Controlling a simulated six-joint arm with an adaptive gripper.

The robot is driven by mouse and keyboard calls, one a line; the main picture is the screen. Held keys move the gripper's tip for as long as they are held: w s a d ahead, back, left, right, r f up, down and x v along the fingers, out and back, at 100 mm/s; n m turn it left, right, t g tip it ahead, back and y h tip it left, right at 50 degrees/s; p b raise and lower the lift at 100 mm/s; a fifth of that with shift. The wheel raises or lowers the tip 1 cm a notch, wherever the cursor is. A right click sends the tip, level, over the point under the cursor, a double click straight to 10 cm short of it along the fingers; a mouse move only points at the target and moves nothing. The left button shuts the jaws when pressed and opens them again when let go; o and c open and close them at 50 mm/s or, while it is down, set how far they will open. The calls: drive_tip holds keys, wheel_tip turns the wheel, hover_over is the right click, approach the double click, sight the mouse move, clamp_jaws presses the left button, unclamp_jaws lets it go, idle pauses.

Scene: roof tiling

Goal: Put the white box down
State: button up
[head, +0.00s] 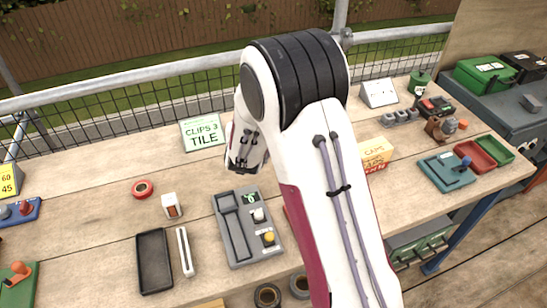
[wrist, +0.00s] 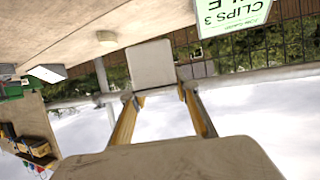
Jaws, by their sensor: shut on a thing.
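My gripper (wrist: 158,92) is shut on a pale, squarish white box (wrist: 151,64), which sits between the two fingertips in the wrist view. In the head view my gripper (head: 243,160) hangs above the wooden table, left of my forearm and right of the CLIPS 3 TILE sign (head: 202,132). The held box cannot be made out in the head view. Its distance from the tabletop cannot be judged.
On the table (head: 100,210) stand a small white block with an orange front (head: 172,207), a red ring (head: 143,189), a black tray (head: 154,260), a grey control unit (head: 247,228) and a yellow CAPS box (head: 375,154). Bare wood shows left of the sign.

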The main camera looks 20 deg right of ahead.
drive_tip(key=shift+d+r+n+y, duration=1.1)
drive_tip(key=shift+d+n+y, duration=1.2)
drive_tip(key=shift+d, duration=4.5)
drive_tip(key=s+a+f+n+y, duration=0.2)
drive_tip(key=a+n+y, duration=0.1)
drive_tip(key=a, duration=0.4)
drive_tip(key=shift+s+f+y, duration=0.15)
drive_tip(key=shift+y, duration=0.75)
drive_tip(key=shift+f, duration=0.1)
drive_tip(key=shift+f, duration=3)
drive_tip(key=shift+f, duration=0.1)
drive_tip(key=shift+f, duration=1.8)
drive_tip(key=shift+f, duration=0.15)
